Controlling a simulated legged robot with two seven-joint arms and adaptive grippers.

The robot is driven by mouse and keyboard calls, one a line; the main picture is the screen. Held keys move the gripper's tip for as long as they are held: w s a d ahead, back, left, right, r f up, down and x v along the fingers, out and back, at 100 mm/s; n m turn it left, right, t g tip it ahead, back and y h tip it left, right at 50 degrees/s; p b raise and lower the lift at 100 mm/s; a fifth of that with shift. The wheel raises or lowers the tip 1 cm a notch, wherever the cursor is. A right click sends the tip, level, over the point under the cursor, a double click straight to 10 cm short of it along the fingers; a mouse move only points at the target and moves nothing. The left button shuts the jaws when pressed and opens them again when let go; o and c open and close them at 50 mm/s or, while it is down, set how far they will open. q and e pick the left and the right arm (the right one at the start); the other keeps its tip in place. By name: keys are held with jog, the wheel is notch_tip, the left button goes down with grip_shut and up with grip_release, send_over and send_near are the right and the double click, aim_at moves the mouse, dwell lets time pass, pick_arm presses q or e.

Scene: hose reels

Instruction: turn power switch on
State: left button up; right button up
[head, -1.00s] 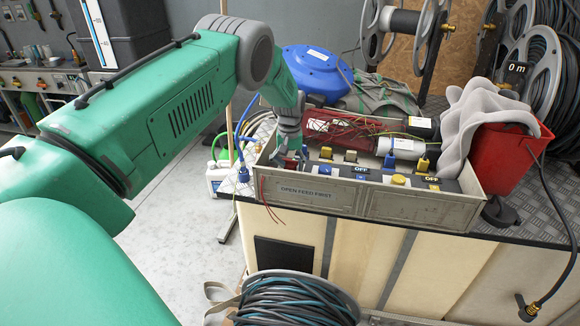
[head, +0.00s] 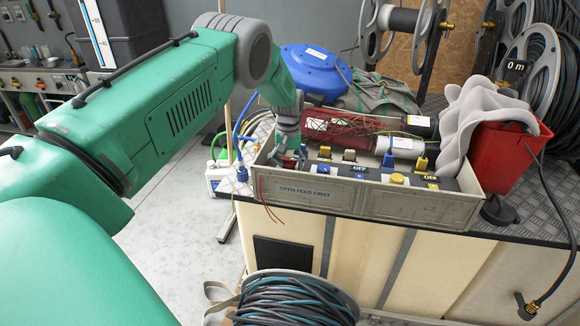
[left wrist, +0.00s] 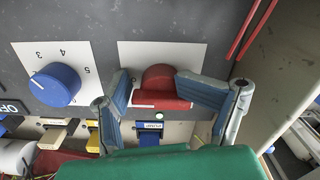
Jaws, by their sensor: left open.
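A red rotary switch (left wrist: 160,85) sits on a white plate on the dark panel in the left wrist view. I take it to be the power switch; no label on it is readable. My left gripper (left wrist: 152,90) is open, with one blue-padded finger on each side of the red switch. Whether the pads touch it, I cannot tell. In the head view my left gripper (head: 287,162) reaches down into the left end of the grey panel box (head: 350,198), marked "OPEN FEED FIRST". The switch is mostly hidden there. My right gripper is out of view.
A blue dial knob (left wrist: 55,84) with numbers is beside the red switch. Several yellow and blue controls with "OFF" labels fill the box.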

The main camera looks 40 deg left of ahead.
aim_at(288, 160)
pick_arm(q)
jog(key=r, duration=1.1)
jog(key=shift+w+a, duration=0.35)
jog(key=shift+a, duration=0.05)
jog(key=shift+s+d+r, duration=0.1)
jog(key=shift+d+r, duration=0.35)
jog(key=shift+d, duration=0.05)
